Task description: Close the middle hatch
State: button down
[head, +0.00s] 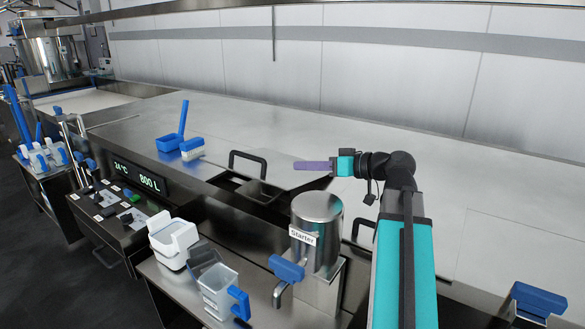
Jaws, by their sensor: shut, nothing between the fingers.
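The middle hatch (283,173) is a flat steel lid in the top of the long steel vat. A black handle (247,154) stands up at its left end. A dark opening (262,196) shows along the hatch's near side, so it looks open. My gripper (297,166) has purple fingers that point left, and they are shut and empty. In the picture they lie over the right part of the hatch, to the right of the handle. I cannot tell whether they touch the lid.
A steel Starter container (317,235) with a blue-handled tap stands in front of the opening. White tubs (173,240) and a clear jug (216,287) stand at the front left. The vat top behind the hatch is clear.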

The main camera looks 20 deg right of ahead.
jog(key=shift+v, duration=1.55)
